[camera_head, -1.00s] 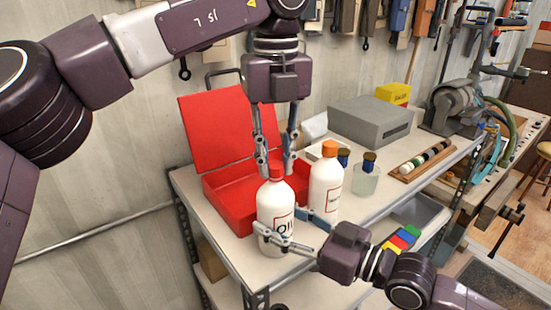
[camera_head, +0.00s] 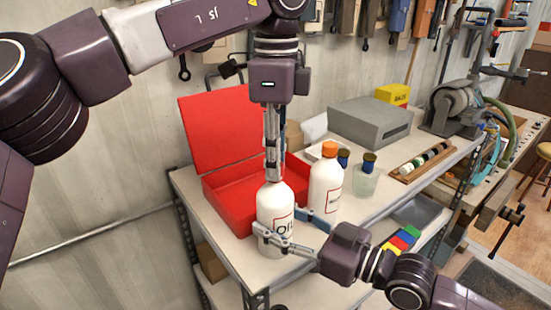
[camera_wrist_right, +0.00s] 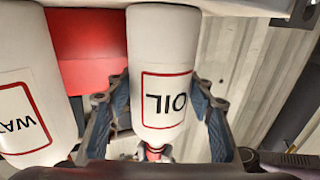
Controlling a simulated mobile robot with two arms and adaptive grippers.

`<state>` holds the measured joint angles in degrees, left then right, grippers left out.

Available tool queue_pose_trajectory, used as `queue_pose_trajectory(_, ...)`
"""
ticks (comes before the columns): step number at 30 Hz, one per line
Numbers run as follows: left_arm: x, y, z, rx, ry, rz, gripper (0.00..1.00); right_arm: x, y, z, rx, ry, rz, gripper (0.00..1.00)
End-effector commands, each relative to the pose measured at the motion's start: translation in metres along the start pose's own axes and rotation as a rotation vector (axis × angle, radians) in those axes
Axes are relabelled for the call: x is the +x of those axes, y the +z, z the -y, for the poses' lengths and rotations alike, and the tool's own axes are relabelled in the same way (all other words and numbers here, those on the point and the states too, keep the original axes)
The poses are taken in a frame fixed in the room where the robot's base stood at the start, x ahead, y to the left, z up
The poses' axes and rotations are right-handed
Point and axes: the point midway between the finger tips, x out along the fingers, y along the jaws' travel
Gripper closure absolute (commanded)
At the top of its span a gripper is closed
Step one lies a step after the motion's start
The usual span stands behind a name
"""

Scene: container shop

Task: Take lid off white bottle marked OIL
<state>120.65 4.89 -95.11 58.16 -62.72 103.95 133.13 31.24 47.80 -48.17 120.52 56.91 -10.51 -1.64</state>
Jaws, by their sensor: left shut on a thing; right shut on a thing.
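The white OIL bottle (camera_head: 276,200) stands upright at the front of the shelf. It also shows upside down in the right wrist view (camera_wrist_right: 163,60). My right gripper (camera_head: 284,232) is shut around its body, one finger on each side. My left gripper (camera_head: 272,168) points straight down above the bottle and is shut on its red lid (camera_wrist_right: 153,151). In the head view the fingers are seen edge-on and hide most of the lid. From these views I cannot tell whether the lid is still seated on the neck.
A second white bottle with an orange lid (camera_head: 326,182) stands close on the right. An open red toolbox (camera_head: 215,200) is just behind. Glass jars (camera_head: 366,178), a grey box (camera_head: 370,122) and coloured blocks (camera_head: 402,239) are further right.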

Motion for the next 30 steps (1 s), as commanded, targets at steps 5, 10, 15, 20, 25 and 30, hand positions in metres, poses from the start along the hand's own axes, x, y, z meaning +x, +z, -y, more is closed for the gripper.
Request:
queue_pose_trajectory(5,0.000,0.001,0.001,-0.002,-0.004,0.001,1.00,0.000,-0.001,0.001,-0.002,-0.002,-0.003,1.00)
queue_pose_trajectory(10,-0.001,0.001,0.001,-0.001,-0.003,0.001,1.00,0.000,-0.001,0.001,-0.002,-0.001,-0.002,1.00)
queue_pose_trajectory(15,-0.006,0.001,0.001,-0.001,-0.004,0.002,1.00,0.000,-0.001,0.001,-0.001,-0.001,-0.001,1.00)
queue_pose_trajectory(20,-0.012,0.002,0.001,-0.003,-0.004,0.002,1.00,0.000,0.000,0.001,-0.001,-0.001,0.000,1.00)
queue_pose_trajectory(25,-0.018,0.001,0.001,-0.002,-0.004,0.001,1.00,0.000,0.000,0.000,-0.001,0.000,0.001,1.00)
queue_pose_trajectory(30,-0.022,0.001,0.000,0.001,-0.001,0.001,1.00,0.000,0.000,0.000,0.000,0.000,0.001,1.00)
